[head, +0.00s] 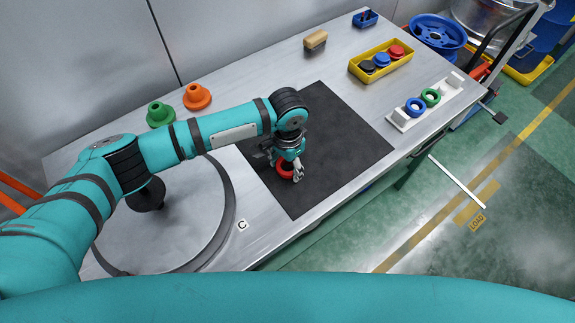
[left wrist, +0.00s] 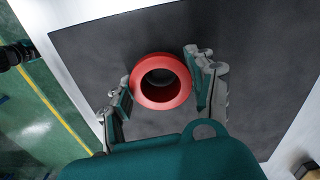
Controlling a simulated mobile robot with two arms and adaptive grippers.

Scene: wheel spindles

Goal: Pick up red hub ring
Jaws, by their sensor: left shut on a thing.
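The red hub ring (head: 284,171) is at the dark mat (head: 340,140) in the middle of the table. In the left wrist view the red hub ring (left wrist: 161,82) sits between the two fingers, its hole facing the camera. My left gripper (head: 290,172) comes down from above and is shut on the ring. In the left wrist view the fingers of my left gripper (left wrist: 160,85) lie on both sides of it. I cannot tell whether the ring touches the mat. My right gripper is not in view.
A round grey turntable (head: 190,215) is left of the mat. Green (head: 160,113) and orange (head: 197,95) flanged parts stand behind it. A yellow tray (head: 381,62) holds red, blue and black pieces. A white rack (head: 425,103) holds blue and green rings. The mat's right side is clear.

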